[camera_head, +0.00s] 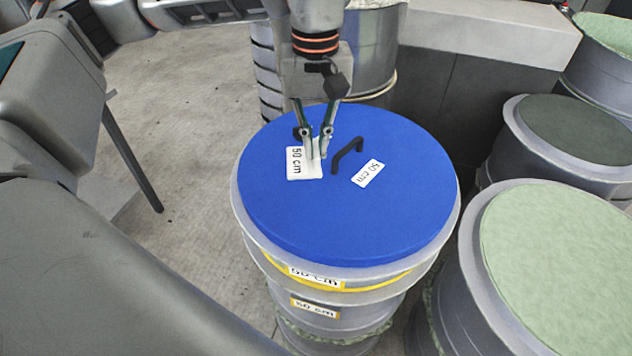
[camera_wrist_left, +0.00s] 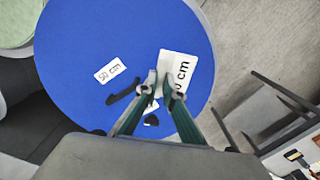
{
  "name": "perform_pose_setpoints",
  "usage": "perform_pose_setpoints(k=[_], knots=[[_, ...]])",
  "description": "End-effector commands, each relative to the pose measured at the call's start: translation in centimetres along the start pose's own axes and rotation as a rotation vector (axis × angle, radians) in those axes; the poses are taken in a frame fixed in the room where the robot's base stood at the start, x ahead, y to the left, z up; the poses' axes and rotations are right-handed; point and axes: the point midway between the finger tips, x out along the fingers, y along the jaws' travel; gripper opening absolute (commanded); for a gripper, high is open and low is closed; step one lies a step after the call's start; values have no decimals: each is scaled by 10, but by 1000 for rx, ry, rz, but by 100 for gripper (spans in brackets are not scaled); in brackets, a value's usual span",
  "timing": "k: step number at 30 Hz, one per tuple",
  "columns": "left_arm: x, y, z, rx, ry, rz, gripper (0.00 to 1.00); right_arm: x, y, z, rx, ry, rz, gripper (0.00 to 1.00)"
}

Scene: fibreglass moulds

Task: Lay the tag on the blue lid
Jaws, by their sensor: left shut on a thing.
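The blue lid (camera_head: 385,225) covers the round grey drum in the middle of the head view, with a black handle (camera_head: 347,155) on it. It also fills much of the left wrist view (camera_wrist_left: 90,45). My left gripper (camera_head: 316,155) is over the lid, left of the handle, shut on a white tag (camera_head: 300,168) reading "50 cm". The tag also shows at the fingertips in the left wrist view (camera_wrist_left: 178,66). It looks flat and at or just above the lid; I cannot tell whether it touches. My right gripper is not in view.
A smaller "50 cm" label (camera_head: 368,173) lies on the lid right of the handle. The drum's side (camera_head: 340,290) carries more labels. Drums with pale green (camera_head: 560,250) and dark (camera_head: 575,130) tops stand at the right. A grey block (camera_head: 490,35) is behind.

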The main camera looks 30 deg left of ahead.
Motion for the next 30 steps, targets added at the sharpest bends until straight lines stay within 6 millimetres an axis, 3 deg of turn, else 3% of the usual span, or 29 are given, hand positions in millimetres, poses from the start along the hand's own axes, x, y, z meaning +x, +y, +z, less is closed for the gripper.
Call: perform_pose_setpoints(k=[1,6,14,21,30], knots=[[14,-1,1,0,-4,-3,0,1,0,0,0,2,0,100],[45,-1,1,-1,-3,-1,0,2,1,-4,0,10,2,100],[62,0,0,0,0,0,0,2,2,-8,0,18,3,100],[95,-1,0,-1,-2,-1,0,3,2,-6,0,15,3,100],[99,0,0,-1,1,1,0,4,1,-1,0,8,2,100]])
